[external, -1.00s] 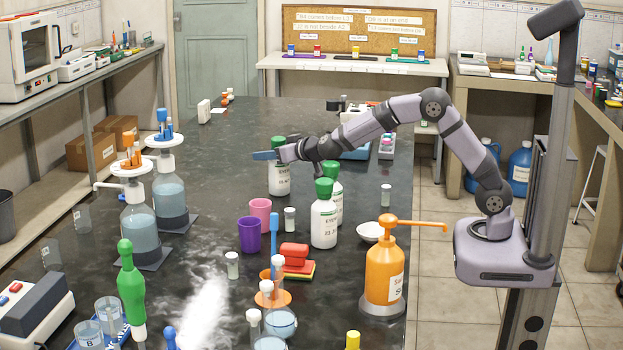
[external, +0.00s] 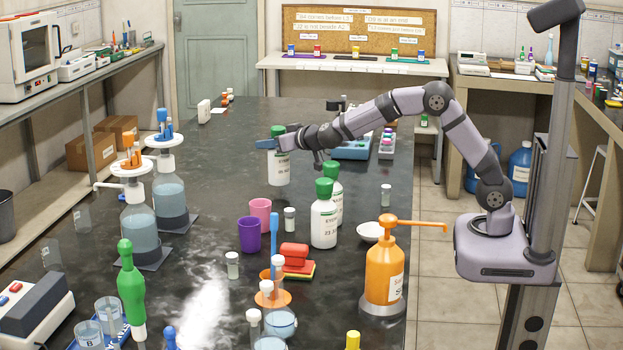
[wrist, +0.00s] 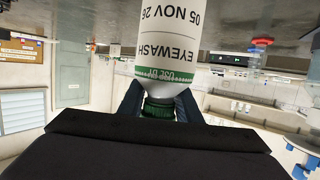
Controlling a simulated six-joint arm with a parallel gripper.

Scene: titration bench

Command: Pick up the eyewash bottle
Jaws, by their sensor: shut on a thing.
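The eyewash bottle (external: 279,170) is white with a green cap and dark print. It hangs upright in my gripper (external: 272,143), whose blue fingers are closed around its top. In the wrist view the label on the bottle (wrist: 168,45) reads EYEWASH and 05 NOV 26, upside down. There the blue fingers of my gripper (wrist: 160,105) lie on both sides of the green cap and neck. The bottle appears slightly above the dark bench. Part of the cap is hidden by the gripper.
Two similar white bottles with green caps (external: 323,222) stand close together, nearer the camera. Pink (external: 260,212) and purple (external: 249,235) cups stand in front. A blue tray (external: 352,149) lies behind the arm. The dark bench (external: 225,155) is clear to the bottle's left.

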